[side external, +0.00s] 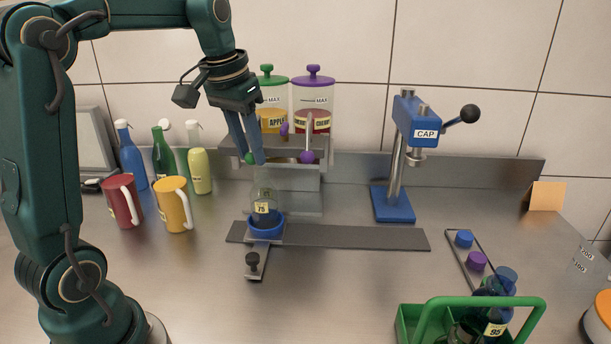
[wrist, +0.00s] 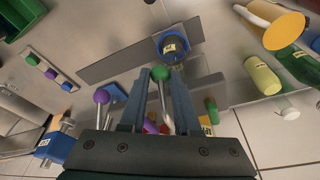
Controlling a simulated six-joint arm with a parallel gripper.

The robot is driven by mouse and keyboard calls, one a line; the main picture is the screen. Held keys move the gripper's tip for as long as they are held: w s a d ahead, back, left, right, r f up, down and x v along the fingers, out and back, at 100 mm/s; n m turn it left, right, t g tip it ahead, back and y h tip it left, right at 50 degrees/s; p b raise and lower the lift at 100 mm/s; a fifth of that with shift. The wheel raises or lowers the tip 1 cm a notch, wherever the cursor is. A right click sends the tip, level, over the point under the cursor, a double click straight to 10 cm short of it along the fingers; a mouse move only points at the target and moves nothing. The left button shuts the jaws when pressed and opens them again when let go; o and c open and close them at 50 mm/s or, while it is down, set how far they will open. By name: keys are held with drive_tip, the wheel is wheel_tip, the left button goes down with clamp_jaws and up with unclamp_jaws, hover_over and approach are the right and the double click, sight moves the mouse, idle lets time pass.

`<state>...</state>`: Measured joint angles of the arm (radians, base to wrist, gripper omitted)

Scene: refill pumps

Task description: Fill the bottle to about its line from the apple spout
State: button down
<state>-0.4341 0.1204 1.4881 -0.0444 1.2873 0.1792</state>
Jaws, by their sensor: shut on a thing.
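My gripper (side external: 256,160) is shut on the green knob (wrist: 160,73) of the tap lever at the apple dispenser (side external: 273,122). The knob also shows beside the fingertips in the side external view (side external: 249,158). A clear bottle (side external: 264,190) with a "75" label stands upright in a blue ring holder (side external: 266,230) below the dispenser front; it also shows in the wrist view (wrist: 173,45). Its lower part looks dark, but I cannot tell the liquid level or the line. The spout itself is hidden behind my fingers.
A cherry dispenser (side external: 312,122) with a purple knob (side external: 307,157) is just right. A blue capping press (side external: 395,205) stands farther right. Mugs (side external: 173,204) and bottles are on the left. A green crate (side external: 420,325) with bottles is at front right, near caps (side external: 476,260).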

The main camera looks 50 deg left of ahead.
drive_tip(key=shift+f, duration=2.25)
drive_tip(key=shift+s+f, duration=0.1)
idle(0.8)
wheel_tip(320, 180, up, 4)
drive_tip(key=shift+r, duration=0.25)
drive_tip(key=c, duration=0.5)
unclamp_jaws()
drive_tip(key=shift+c, duration=0.2)
drive_tip(key=s+d+r, duration=0.3)
drive_tip(key=r, duration=0.4)
drive_tip(key=shift+s+d, duration=0.15)
drive_tip(key=shift+d, duration=0.15)
